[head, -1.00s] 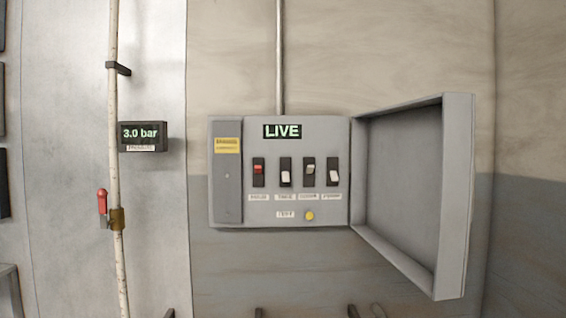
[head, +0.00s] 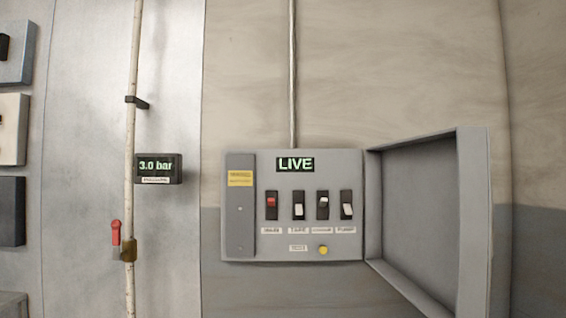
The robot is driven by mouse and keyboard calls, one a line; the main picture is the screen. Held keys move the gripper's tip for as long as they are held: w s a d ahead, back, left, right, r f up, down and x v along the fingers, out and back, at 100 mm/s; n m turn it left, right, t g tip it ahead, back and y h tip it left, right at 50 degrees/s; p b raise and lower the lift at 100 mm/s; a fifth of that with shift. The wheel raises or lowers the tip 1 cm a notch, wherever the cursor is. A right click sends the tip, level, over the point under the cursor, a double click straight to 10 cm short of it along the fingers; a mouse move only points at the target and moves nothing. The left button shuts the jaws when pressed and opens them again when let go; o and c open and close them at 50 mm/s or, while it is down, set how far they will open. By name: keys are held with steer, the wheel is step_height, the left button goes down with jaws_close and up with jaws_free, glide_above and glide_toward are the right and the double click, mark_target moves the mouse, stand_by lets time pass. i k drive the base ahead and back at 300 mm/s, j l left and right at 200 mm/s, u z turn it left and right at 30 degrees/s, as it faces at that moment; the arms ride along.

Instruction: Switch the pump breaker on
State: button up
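A grey breaker panel (head: 260,249) hangs on the wall with its cover (head: 474,230) swung open to the right. A green display (head: 295,164) on it reads LIVE. The pump breaker (head: 347,210), at the right end of the row, has its white toggle down. The red-toggled breaker (head: 271,203) at the left end is up. The second breaker (head: 298,211) has its white toggle down, and the third breaker (head: 322,202) has its white toggle up. A yellow button (head: 323,250) is below them. My gripper is not in view.
A pressure display (head: 158,167) left of the panel reads 3.0 bar. A vertical pipe (head: 135,60) carries a red-handled valve (head: 116,232). A conduit (head: 292,70) rises from the panel's top. The open cover juts out on the right. Dark boxes (head: 12,212) show at the far left.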

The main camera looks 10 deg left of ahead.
mark_target(348, 209)
steer(key=i+j+u, duration=0.1)
steer(key=i+u, duration=0.15)
steer(key=i, duration=0.9)
